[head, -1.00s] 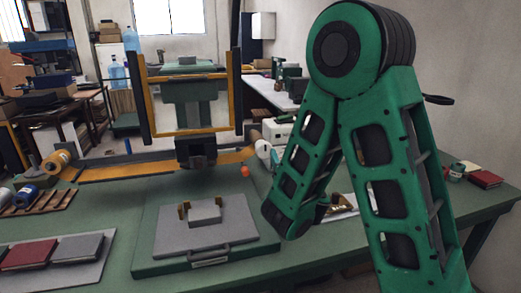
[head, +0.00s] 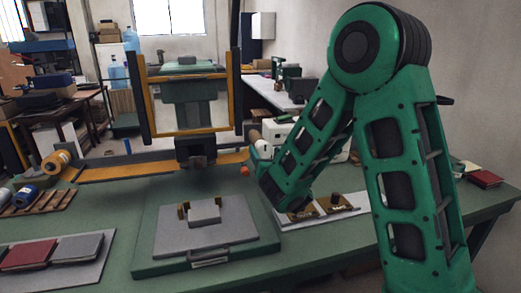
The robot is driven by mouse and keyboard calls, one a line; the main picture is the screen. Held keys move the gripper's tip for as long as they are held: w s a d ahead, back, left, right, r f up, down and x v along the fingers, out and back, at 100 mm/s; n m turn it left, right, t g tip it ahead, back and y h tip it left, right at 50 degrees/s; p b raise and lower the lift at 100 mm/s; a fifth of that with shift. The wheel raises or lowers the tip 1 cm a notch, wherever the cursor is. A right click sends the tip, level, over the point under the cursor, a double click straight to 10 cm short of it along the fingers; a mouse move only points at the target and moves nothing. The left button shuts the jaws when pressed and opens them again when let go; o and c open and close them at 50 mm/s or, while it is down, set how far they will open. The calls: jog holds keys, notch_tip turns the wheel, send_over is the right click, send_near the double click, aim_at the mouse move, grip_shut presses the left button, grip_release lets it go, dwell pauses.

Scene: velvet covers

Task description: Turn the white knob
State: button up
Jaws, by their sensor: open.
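A pale, rounded part (head: 263,149), which looks like the white knob, shows at the left end of a white machine (head: 276,131) behind the bench middle. It is small, and my green arm covers part of the machine beside it. My arm comes in from the right and bends down, its lower link ending just in front of and below this part. My gripper is hidden behind the arm, so I cannot see its fingers or whether it touches anything.
A press with a yellow-edged frame stands left of my arm, over a grey plate (head: 175,241) holding a small block. An orange-red ball knob (head: 244,171) is close to my arm's end. White sheets with brass pieces (head: 336,203) lie right. Books (head: 78,248) lie front left.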

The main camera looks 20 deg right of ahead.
jog(key=shift+w+f, duration=0.1)
jog(key=shift+w, duration=2.45)
jog(key=shift+c, duration=0.6)
jog(key=c, duration=0.9)
